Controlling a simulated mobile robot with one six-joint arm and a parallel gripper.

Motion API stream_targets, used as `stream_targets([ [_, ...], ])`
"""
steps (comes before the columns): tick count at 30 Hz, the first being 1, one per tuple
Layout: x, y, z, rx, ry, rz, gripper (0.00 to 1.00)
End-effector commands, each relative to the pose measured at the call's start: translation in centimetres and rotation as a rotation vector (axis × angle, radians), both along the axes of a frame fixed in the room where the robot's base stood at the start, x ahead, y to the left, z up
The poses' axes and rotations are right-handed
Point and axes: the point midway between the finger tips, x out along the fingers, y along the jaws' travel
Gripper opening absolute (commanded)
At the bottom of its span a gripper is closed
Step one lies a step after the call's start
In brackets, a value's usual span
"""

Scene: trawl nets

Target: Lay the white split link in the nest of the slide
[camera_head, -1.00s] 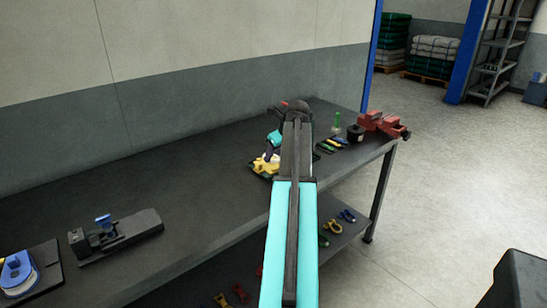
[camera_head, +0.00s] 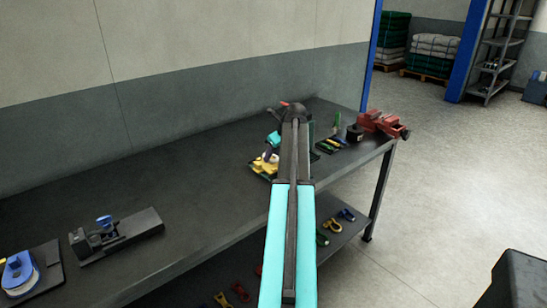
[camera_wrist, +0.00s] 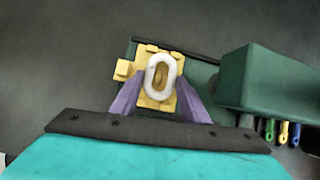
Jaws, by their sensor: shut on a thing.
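The white split link (camera_wrist: 151,66) is a pale oval ring in the wrist view, held between the purple fingertips of my gripper (camera_wrist: 161,82). My gripper is shut on it. The yellow slide (camera_wrist: 123,69) lies directly below, on a dark green base, and shows through and around the link. The nest is largely hidden by the link, and I cannot tell whether the link touches it. In the head view the yellow slide (camera_head: 262,166) shows small at the left of my arm, with the purple fingers over it.
A dark green block (camera_wrist: 265,80) stands close to the right of the slide. Colored tools (camera_head: 328,146) and a red vise (camera_head: 382,123) are at the bench's right end. A black fixture (camera_head: 140,229) and a blue-and-white spool (camera_head: 20,274) lie left. The bench between is clear.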

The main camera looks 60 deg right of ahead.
Motion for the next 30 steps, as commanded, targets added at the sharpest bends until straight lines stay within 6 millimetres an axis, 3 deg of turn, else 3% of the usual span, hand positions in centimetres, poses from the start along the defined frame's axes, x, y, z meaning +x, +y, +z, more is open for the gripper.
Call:
stream_targets([
  [6, 0.0, 0.0, -1.6, -0.001, -0.002, -0.001, 0.00],
  [20, 0.0, 0.0, -2.0, -0.001, -0.002, 0.000, 0.00],
  [21, 0.0, 0.0, -2.0, 0.000, -0.001, 0.000, 0.46],
  [24, 0.0, 0.0, -2.0, 0.000, -0.001, 0.000, 0.60],
  [30, 0.1, 0.1, -2.0, -0.001, -0.001, 0.001, 0.60],
])
